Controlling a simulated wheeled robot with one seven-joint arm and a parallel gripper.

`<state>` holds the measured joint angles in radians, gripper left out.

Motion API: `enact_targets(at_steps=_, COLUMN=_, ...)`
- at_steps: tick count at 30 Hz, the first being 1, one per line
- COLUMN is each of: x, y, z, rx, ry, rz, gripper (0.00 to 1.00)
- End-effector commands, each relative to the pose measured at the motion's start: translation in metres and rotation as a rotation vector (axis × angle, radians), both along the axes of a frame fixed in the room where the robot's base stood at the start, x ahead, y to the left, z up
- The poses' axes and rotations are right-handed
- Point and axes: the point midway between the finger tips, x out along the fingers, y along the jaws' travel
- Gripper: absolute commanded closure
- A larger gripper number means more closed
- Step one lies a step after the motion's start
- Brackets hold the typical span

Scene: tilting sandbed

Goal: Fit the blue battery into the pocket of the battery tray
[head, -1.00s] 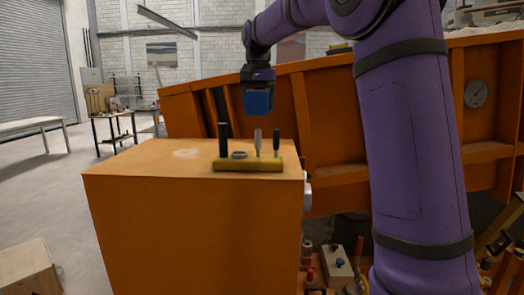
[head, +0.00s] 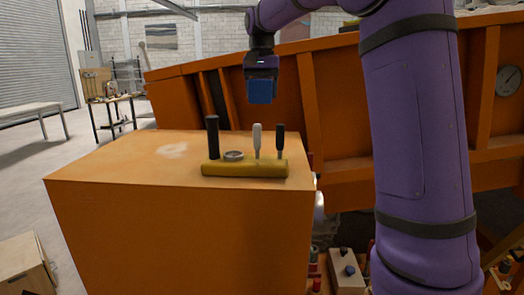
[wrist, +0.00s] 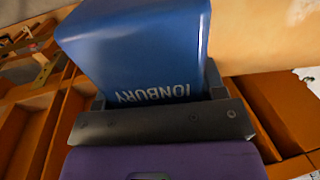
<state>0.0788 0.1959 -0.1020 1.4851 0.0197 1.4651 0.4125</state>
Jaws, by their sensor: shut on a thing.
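The blue battery (head: 260,92) is a box-shaped block hanging below my gripper (head: 261,76), in the air above the back right of the orange cabinet. My gripper is shut on it. In the wrist view the battery (wrist: 140,45) fills the top middle, with upside-down white lettering "IONBURY", and the dark jaw part of my gripper (wrist: 165,122) lies against it. I cannot make out the battery tray or its pocket in either view.
The orange cabinet (head: 180,235) stands in front, its top mostly clear. A large tilted orange frame (head: 340,110) stands behind. Small items, including a cream box (head: 345,272), lie low at right.

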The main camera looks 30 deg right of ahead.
Motion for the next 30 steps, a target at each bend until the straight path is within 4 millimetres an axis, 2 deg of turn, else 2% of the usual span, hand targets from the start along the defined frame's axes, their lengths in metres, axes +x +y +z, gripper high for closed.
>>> enact_targets(at_steps=14, x=0.000, y=0.000, z=-0.055, rx=-0.001, ry=-0.004, rz=0.001, gripper=0.97)
enact_targets(at_steps=24, x=0.000, y=0.000, z=-0.104, rx=-0.001, ry=-0.004, rz=0.001, gripper=0.97)
enact_targets(at_steps=30, x=0.000, y=0.000, z=-0.115, rx=-0.001, ry=-0.007, rz=0.001, gripper=0.97)
